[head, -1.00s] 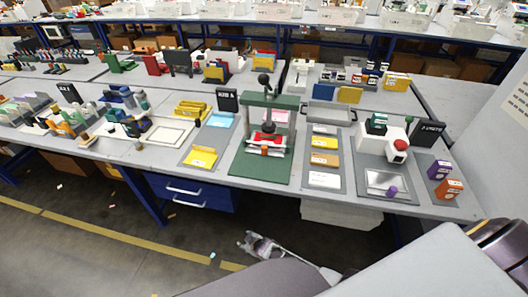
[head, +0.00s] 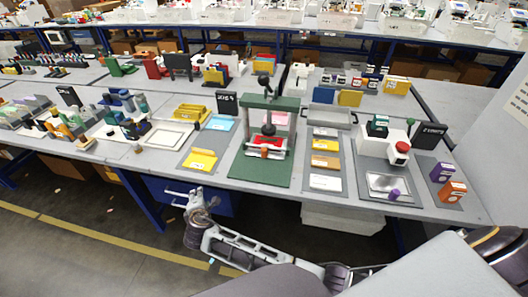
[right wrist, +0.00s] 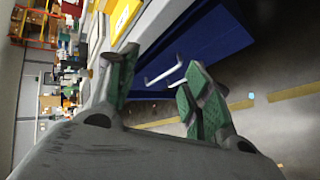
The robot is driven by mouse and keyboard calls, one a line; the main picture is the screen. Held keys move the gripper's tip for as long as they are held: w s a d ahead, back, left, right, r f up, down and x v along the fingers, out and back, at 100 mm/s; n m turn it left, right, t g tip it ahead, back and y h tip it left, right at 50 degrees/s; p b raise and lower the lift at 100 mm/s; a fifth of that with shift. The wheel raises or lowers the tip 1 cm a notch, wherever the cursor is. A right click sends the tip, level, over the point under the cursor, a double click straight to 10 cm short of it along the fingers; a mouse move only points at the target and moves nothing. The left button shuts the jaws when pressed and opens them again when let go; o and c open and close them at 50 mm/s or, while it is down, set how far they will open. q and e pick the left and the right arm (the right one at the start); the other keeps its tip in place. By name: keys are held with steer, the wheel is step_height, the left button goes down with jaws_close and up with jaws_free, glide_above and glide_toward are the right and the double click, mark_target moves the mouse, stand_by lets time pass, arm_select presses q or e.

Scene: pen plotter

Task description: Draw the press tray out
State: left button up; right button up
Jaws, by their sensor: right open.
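The green press (head: 283,103) stands on the bench in the middle of the head view. My right gripper (head: 193,203) is below the bench's front edge, left of the press, close to the handles of the blue drawer unit (head: 222,203). In the right wrist view its green-padded fingers (right wrist: 160,80) are apart and empty, with a drawer handle (right wrist: 163,69) beyond them. My left gripper is out of view.
Flat trays with yellow and white cards (head: 325,182) stand right of the press, and a blue-and-yellow card tray (head: 199,160) stands left. A machine with a red button (head: 403,147) is farther right.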

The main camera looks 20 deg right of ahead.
steer(key=s+d+r+n+g+h, duration=0.1)
steer(key=s+d+r+n+h, duration=0.2)
steer(key=d, duration=0.3)
steer(key=s+d+r+n+g+h, duration=0.1)
steer(key=s+d+r+n+h, duration=0.2)
steer(key=d+r+n+h, duration=0.1)
steer(key=shift+s+d+r+h, duration=0.3)
steer(key=shift+d+r+h, duration=0.55)
steer(key=shift+d+h, duration=0.1)
steer(key=shift+n, duration=0.4)
